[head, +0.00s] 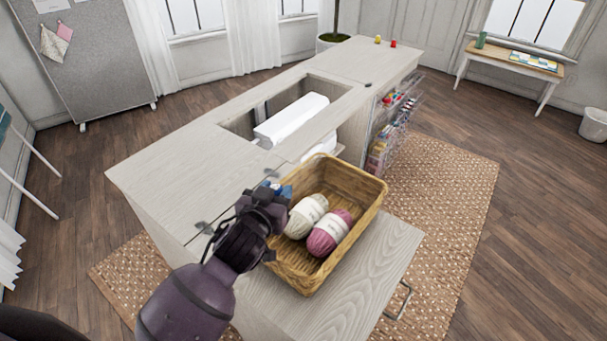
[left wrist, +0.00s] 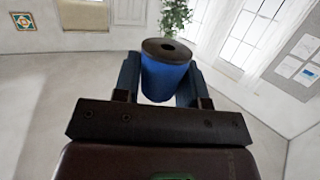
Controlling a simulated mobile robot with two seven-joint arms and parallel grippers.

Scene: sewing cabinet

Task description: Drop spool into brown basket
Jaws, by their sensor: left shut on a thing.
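The brown wicker basket (head: 364,190) stands on the lower wooden surface beside the sewing cabinet. It holds a cream yarn ball and a pink yarn ball. My left gripper (head: 275,190) is at the basket's left rim in the head view. In the left wrist view my left gripper (left wrist: 160,95) is shut on a blue spool (left wrist: 165,78) with a dark end, held between its two fingers. In the head view only a little blue shows at the fingertips, and I cannot tell the exact height over the rim. My right gripper is not in view.
The cream yarn (head: 306,215) and pink yarn (head: 329,232) fill the basket's middle. The cabinet top (head: 190,165) is mostly bare, with a white sewing machine (head: 290,120) in its opening. A red spool (head: 393,44) and a yellow spool (head: 377,39) stand at its far end.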

